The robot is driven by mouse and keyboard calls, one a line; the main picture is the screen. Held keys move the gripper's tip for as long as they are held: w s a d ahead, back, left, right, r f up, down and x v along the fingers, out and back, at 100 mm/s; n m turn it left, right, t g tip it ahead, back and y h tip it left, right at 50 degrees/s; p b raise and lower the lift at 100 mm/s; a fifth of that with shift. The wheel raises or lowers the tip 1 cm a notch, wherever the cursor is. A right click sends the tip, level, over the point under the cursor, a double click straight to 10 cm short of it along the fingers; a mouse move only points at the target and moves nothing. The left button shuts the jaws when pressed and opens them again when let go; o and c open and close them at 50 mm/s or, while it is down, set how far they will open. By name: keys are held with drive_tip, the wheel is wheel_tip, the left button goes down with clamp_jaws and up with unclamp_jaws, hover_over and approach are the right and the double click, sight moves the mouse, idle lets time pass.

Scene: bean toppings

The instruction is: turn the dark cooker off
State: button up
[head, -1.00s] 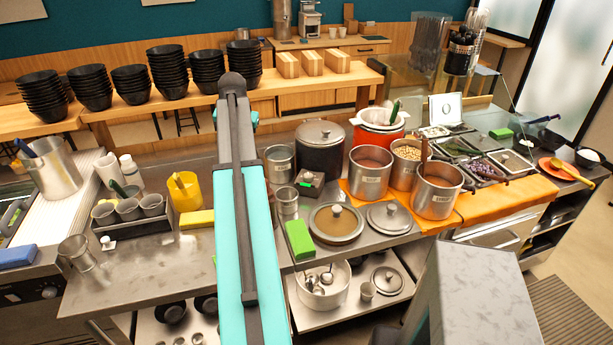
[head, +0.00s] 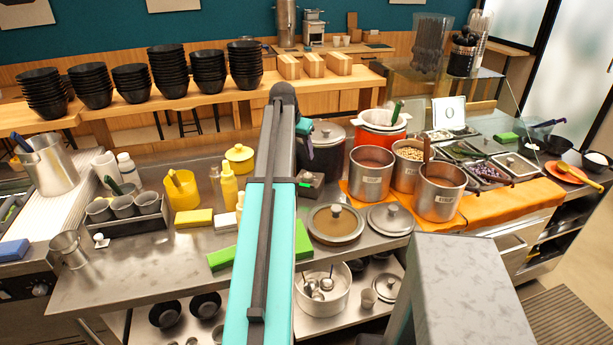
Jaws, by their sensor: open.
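The dark cooker (head: 326,160) is a black round pot with a steel lid (head: 327,132), standing at the back of the steel counter. My turquoise arm (head: 262,250) crosses in front and hides its left part. A small dark box (head: 311,184) sits at the cooker's front foot; I cannot make out a switch or its setting. My gripper is not visible in the head view, so where it is relative to the cooker cannot be seen.
Steel pots (head: 371,172) stand close right of the cooker on an orange cloth (head: 480,213). Flat lids (head: 335,223) lie in front. Yellow bottles (head: 229,187) and a green block (head: 221,258) are left of my arm.

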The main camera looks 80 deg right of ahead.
sight(308, 175)
drive_tip(key=shift+s+d+f, duration=0.1)
drive_tip(key=shift+f, duration=0.05)
drive_tip(key=shift+p+x, duration=2.1)
drive_tip(key=shift+x, duration=4.6)
